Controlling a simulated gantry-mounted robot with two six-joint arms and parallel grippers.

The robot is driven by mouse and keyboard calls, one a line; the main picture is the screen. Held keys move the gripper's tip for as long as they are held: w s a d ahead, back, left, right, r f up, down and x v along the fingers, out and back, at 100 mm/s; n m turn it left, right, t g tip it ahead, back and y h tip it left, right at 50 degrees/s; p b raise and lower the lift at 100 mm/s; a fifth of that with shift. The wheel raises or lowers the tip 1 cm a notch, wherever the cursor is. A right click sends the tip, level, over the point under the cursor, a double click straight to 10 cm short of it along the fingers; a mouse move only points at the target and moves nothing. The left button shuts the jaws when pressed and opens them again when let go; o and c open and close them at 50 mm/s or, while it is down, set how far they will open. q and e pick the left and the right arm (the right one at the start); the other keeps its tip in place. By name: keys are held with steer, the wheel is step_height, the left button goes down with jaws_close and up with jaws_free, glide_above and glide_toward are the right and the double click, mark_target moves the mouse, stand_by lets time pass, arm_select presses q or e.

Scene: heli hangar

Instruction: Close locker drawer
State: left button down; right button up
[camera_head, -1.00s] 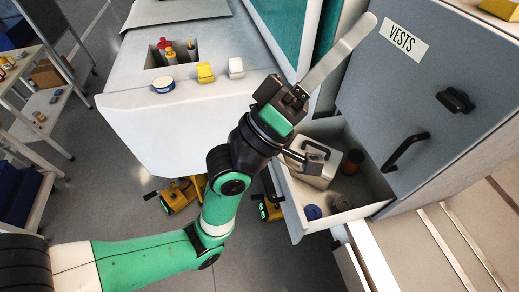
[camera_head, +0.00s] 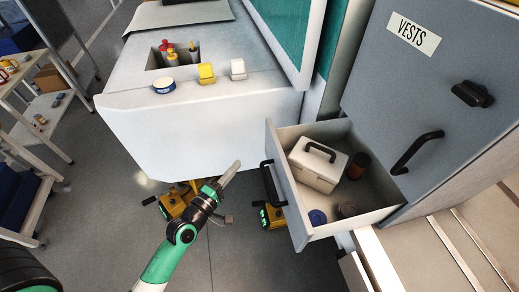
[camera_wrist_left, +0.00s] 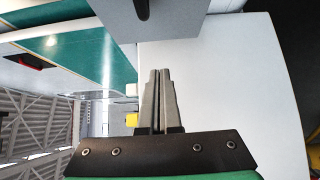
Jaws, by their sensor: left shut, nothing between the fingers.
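The locker drawer (camera_head: 286,199) stands pulled out from the grey locker (camera_head: 412,85), with its black handle (camera_head: 272,183) on the outer face. Inside lie a white case (camera_head: 318,170) with a black handle, a dark brown cylinder (camera_head: 359,165), a blue round item (camera_head: 317,217) and a dark round item (camera_head: 347,210). My left gripper (camera_head: 232,170) is shut and empty, left of the drawer front and apart from it in the head view. Its closed fingers also show in the left wrist view (camera_wrist_left: 158,98). My right gripper is not in view.
A white workbench (camera_head: 200,120) holds a yellow block (camera_head: 206,73), a white block (camera_head: 238,69) and a blue-white roll (camera_head: 164,86). Yellow equipment (camera_head: 272,215) stands on the floor beside the drawer. Another locker handle (camera_head: 416,152) projects at right.

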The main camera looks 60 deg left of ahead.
arm_select(q)
glide_toward(266, 142)
steer(key=w+a, duration=0.2)
steer(key=a, duration=0.2)
steer(key=w+p, duration=0.1)
steer(key=w+d+p, duration=0.1)
steer(key=p, duration=0.1)
steer(key=w+p, duration=0.1)
steer(key=shift+d+r+p, duration=0.35)
steer(key=shift+d+p, duration=0.05)
steer(key=shift+f, duration=0.1)
steer(key=shift+w, duration=0.1)
